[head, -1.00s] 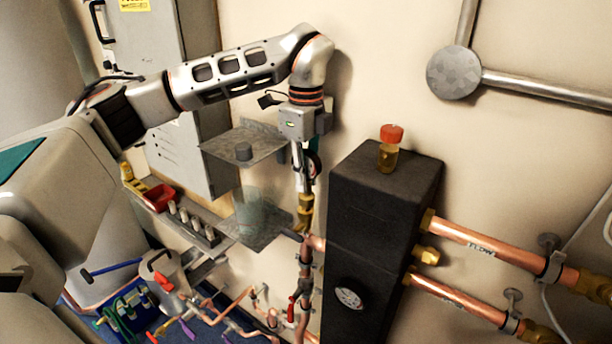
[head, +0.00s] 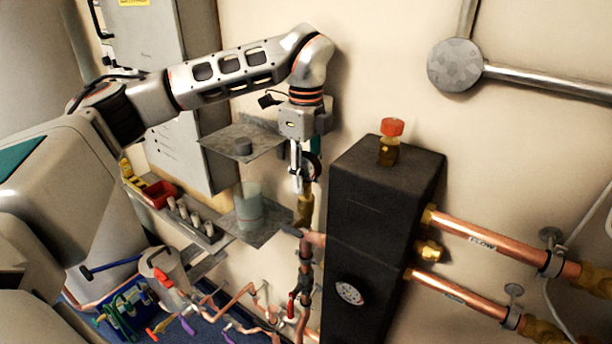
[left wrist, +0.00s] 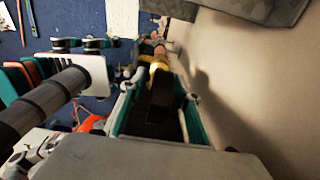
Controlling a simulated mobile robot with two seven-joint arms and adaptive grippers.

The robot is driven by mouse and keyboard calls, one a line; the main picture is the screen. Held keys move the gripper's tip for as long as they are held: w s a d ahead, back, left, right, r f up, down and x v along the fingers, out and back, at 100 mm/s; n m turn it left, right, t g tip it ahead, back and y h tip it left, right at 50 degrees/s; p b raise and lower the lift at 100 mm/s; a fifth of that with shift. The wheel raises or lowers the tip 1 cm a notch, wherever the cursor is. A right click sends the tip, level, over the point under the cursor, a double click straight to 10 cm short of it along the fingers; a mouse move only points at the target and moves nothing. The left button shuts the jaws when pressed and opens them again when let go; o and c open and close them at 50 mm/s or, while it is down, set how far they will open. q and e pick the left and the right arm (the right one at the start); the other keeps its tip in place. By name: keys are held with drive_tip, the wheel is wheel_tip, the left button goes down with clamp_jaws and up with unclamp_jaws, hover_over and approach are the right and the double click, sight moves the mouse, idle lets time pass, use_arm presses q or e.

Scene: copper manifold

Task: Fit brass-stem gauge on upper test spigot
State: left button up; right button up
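My left gripper (head: 306,180) hangs fingers-down in front of the wall, left of the black box. The gauge (head: 312,167), a small dark-rimmed dial, sits between its fingers. Just below it is a brass fitting (head: 305,208) at the top of the vertical copper pipe; its joint with the gauge is too small to make out. In the left wrist view the teal-edged fingers stand apart (left wrist: 160,112), with room beside the dark gauge body (left wrist: 162,92) between them. Brass (left wrist: 158,66) shows beyond it. My right gripper is not in view.
The tall black box (head: 385,200), with an orange-capped bottle (head: 389,145) on top, stands close to the right of the gripper. Grey shelves (head: 243,143) are close on the left. Copper flow pipes (head: 480,242) run along the wall at right.

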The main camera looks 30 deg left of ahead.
sight(306, 153)
use_arm(q)
drive_tip(key=shift+r+p, duration=0.35)
drive_tip(key=shift+r, duration=0.15)
wheel_tip(306, 153, up, 3)
drive_tip(key=shift+w+f, duration=0.1)
wheel_tip(306, 153, up, 8)
drive_tip(key=shift+r, duration=0.7)
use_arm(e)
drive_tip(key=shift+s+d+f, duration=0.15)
